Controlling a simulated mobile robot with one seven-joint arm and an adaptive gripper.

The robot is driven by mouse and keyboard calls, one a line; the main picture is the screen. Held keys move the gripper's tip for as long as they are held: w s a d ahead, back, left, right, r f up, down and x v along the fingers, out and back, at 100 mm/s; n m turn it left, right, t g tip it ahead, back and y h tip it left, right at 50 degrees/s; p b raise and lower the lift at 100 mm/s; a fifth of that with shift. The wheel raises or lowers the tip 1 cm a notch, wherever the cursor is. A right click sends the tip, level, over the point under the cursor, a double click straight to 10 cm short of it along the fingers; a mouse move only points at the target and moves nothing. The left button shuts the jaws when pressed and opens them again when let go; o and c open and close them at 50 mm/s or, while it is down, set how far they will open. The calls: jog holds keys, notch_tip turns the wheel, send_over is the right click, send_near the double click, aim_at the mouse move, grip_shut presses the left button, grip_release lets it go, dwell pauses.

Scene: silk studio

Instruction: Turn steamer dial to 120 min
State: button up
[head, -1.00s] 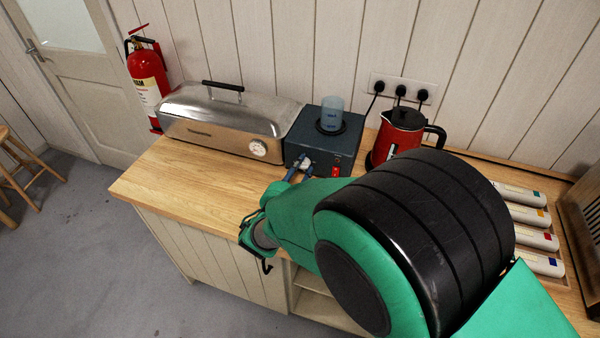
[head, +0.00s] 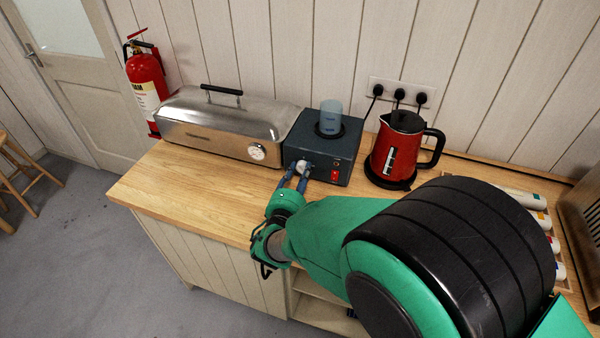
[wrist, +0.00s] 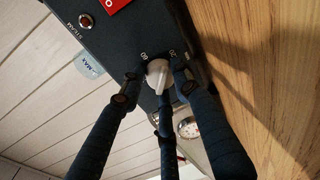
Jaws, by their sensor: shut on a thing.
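The steamer's control unit (head: 325,143) is a dark box on the counter. Its pale dial (wrist: 157,72) is on the front face, and numbers printed around it are partly hidden by my fingers; one looks like 60. In the head view the dial (head: 304,165) is small, and its setting cannot be read. My gripper (head: 300,172) reaches the front of the box from the near side. In the wrist view my gripper (wrist: 157,84) has its dark blue fingers closed around the dial, with fingertips on opposite sides of it.
A red switch (head: 335,174) sits right of the dial. The steel steamer chest (head: 220,120) with a round gauge (head: 257,152) stands left of the box, and a red kettle (head: 398,150) stands right. A blue water cup (head: 330,116) is on top. The counter's left front (head: 180,185) is clear.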

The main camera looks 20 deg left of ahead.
jog(key=shift+d+f+m, duration=0.1)
jog(key=shift+f+m, duration=0.1)
jog(key=shift+m, duration=0.6)
jog(key=o, duration=1.1)
jog(key=shift+o, duration=0.3)
jog(key=shift+r, duration=0.1)
jog(key=shift+s, duration=0.15)
jog(key=s, duration=0.7)
jog(key=s+d, duration=0.1)
jog(key=s, duration=0.3)
jog(key=shift+s+r, duration=0.35)
jog(key=shift+r, duration=0.05)
